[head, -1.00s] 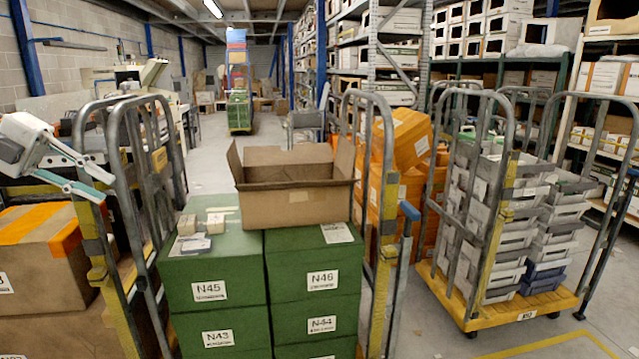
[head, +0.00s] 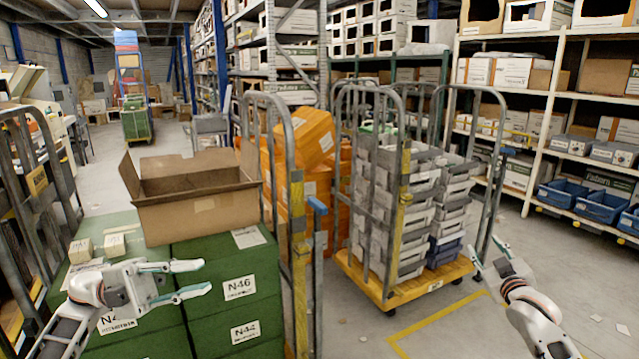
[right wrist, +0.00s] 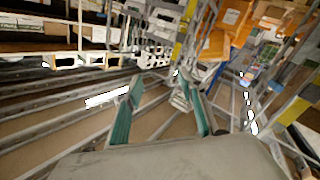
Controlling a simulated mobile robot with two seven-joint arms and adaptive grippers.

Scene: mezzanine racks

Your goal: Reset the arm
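My left gripper (head: 206,277) is in the lower left of the head view, in front of the green boxes (head: 262,305). Its two fingers are apart with nothing between them, and it points right. My right gripper (head: 486,256) is at the lower right, in front of open floor and right of the grey-tote trolley. Its fingers are spread and empty. The right wrist view also shows the right gripper (right wrist: 162,88) with its fingers apart and nothing held.
An open cardboard box (head: 200,215) sits on the green boxes. A trolley with a yellow base (head: 405,289) carries stacked grey totes (head: 385,215). Orange boxes (head: 312,140) stand behind a cage post. Shelves with blue bins (head: 602,206) line the right.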

